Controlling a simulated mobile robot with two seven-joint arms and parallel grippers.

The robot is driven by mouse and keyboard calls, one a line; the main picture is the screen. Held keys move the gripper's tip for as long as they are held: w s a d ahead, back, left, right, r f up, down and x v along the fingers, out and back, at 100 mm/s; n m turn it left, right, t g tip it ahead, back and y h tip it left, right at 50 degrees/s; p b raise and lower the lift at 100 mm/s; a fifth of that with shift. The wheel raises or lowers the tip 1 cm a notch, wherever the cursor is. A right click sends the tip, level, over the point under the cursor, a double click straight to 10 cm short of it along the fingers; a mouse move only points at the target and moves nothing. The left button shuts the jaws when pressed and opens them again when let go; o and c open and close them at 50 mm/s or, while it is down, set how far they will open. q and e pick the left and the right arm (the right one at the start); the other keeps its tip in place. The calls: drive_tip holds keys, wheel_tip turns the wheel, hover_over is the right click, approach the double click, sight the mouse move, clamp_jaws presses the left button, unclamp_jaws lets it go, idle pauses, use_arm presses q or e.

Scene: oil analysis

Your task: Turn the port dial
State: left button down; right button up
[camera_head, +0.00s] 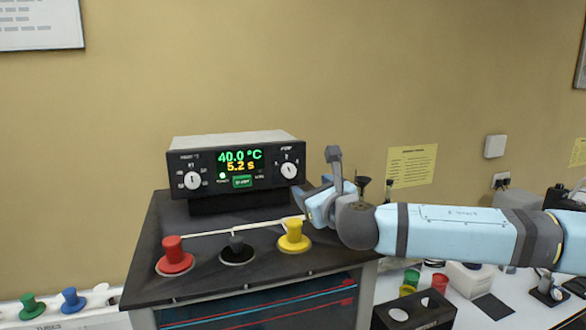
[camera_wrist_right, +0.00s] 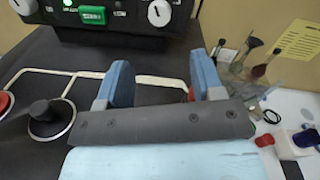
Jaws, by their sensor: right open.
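The analyser box (camera_head: 243,201) stands on a dark cabinet, its display reading 40.0 °C and 5.2 s. Its front has two white dials, a left dial (camera_head: 192,180) and a right dial (camera_head: 289,171); the label over the right one is too small to read surely. The right dial also shows at the top of the wrist view (camera_wrist_right: 160,12). My right gripper (camera_head: 312,188) is open and empty, just right of and below the right dial and apart from it. Its two blue fingers (camera_wrist_right: 163,80) point toward the box in the wrist view. My left gripper is not in view.
Red (camera_head: 174,256), black (camera_head: 237,250) and yellow (camera_head: 294,237) knobs stand on the cabinet top (camera_head: 150,285) in front of the box, the yellow one close below my right gripper. Funnels and cups crowd the white bench at right. A green button (camera_wrist_right: 92,14) sits between the dials.

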sight(290, 172)
drive_tip(key=p+x, duration=0.2)
drive_tip(key=x, duration=0.8)
drive_tip(key=shift+a+r, duration=0.1)
drive_tip(key=shift+r, duration=0.05)
drive_tip(key=shift+w+a+p, duration=0.2)
drive_tip(key=shift+w+p, duration=0.15)
drive_tip(key=shift+w, duration=0.25)
drive_tip(key=shift+c, duration=0.5)
drive_tip(key=c, duration=0.8)
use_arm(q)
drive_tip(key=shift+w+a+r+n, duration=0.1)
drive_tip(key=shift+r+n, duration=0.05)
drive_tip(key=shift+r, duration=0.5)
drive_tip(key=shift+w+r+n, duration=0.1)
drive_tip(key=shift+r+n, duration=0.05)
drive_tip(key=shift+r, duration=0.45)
